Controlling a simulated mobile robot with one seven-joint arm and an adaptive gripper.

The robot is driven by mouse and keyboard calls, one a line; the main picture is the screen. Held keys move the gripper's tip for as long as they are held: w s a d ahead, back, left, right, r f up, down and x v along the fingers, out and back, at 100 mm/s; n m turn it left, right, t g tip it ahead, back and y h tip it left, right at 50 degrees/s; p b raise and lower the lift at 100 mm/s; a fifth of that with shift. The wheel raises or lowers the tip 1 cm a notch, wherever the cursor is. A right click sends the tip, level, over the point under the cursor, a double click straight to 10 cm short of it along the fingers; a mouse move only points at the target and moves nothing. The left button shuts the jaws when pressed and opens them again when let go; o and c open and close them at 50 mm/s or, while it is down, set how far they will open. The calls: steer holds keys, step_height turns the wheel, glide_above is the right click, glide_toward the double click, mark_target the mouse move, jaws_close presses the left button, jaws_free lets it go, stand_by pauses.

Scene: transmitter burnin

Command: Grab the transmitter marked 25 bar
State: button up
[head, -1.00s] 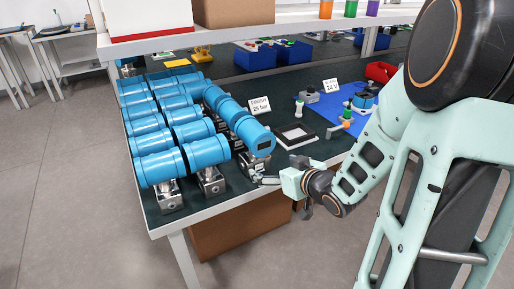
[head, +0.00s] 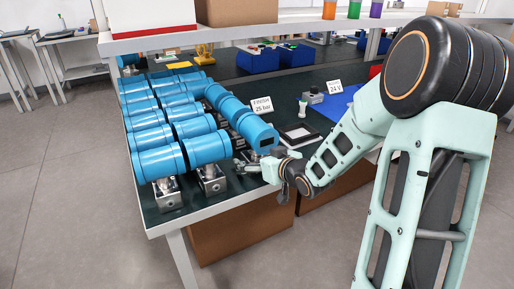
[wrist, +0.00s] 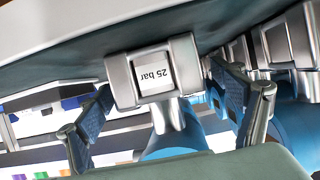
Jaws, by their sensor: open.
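In the wrist view, which is upside down, a transmitter's metal block with a white "25 bar" label (wrist: 155,75) lies between the fingers of my gripper (wrist: 160,95). Its blue housing shows below the block, partly hidden by my gripper's body. The fingers are open, one on each side, with a visible gap at the left; contact at the right is unclear. In the head view, my gripper (head: 250,167) is low at the table's front edge, just below the front right blue transmitter (head: 258,138). That transmitter's base is partly hidden.
More blue transmitters (head: 157,162) stand in close rows to the left; some metal bases are close to the right finger in the wrist view. A "FINISH 25 bar" sign (head: 262,104), a black-framed tray (head: 299,127) and a "24 V" sign (head: 334,87) are nearby. A shelf (head: 300,24) runs above.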

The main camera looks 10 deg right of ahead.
steer(key=shift+w, duration=0.1)
steer(key=c, duration=2)
steer(key=shift+w+r, duration=0.15)
steer(key=shift+r, duration=0.1)
steer(key=shift+c, duration=0.9)
steer(key=shift+r, duration=0.1)
